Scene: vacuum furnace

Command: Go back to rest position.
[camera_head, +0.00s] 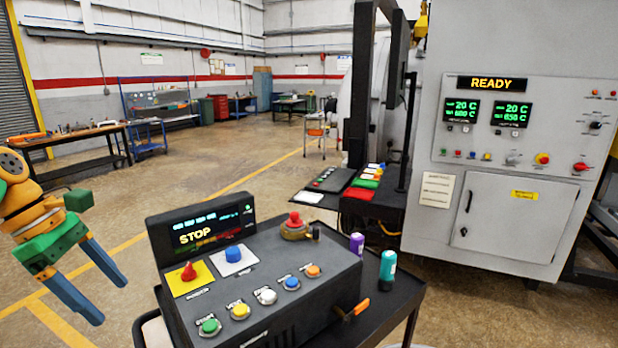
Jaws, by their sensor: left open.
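My left gripper (84,284) is at the left edge of the head view, with its two blue fingers spread and nothing between them. It hangs over the floor, to the left of the control console (285,308) and apart from it. The console carries a red knob on a yellow plate (189,279), a blue knob (234,253), a red mushroom button (295,219) and a row of coloured push buttons. Its display (200,235) reads STOP. My right gripper is not in view.
The console stands on a dark cart (400,309) with a purple bottle (356,244) and a teal bottle (387,268). The furnace cabinet (503,221) at right shows READY. A workbench (80,152) stands at far left. The floor behind the console is open.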

